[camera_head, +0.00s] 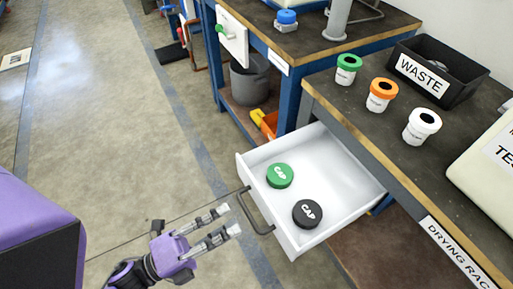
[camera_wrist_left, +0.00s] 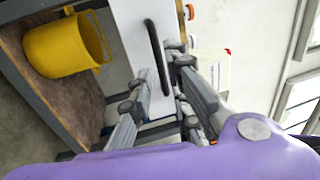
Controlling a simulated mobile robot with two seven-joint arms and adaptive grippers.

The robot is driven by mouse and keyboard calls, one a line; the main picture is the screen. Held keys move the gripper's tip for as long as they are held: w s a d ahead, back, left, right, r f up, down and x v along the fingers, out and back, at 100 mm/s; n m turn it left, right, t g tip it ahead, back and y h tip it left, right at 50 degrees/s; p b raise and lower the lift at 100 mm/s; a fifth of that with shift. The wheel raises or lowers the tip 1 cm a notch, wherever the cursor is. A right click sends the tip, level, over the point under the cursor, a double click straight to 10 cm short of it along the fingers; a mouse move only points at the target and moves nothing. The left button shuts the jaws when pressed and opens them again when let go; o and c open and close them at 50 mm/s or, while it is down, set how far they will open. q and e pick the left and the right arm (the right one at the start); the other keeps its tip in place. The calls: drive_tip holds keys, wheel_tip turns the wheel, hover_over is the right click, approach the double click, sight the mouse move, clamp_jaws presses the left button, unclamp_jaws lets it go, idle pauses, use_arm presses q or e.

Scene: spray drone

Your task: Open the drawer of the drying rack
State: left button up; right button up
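The white drawer (camera_head: 345,190) under the drying rack bench (camera_head: 345,128) is pulled out. A green cap (camera_head: 280,176) and a black cap (camera_head: 307,213) lie in it. Its dark handle (camera_head: 254,212) is on the front panel; the handle also shows in the left wrist view (camera_wrist_left: 156,50). My left gripper (camera_head: 230,221) is open and empty in front of the handle, with fingertips close to it. In the left wrist view the fingers (camera_wrist_left: 160,80) point at the drawer front, near the handle's lower end; contact cannot be told. My right gripper is not in view.
A grey bucket (camera_head: 250,80) sits on a lower shelf. The floor (camera_head: 130,130) left of the drawer is clear.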

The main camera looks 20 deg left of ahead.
use_arm(q)
drive_tip(key=v, duration=0.6)
drive_tip(key=shift+a, duration=0.1)
idle(0.4)
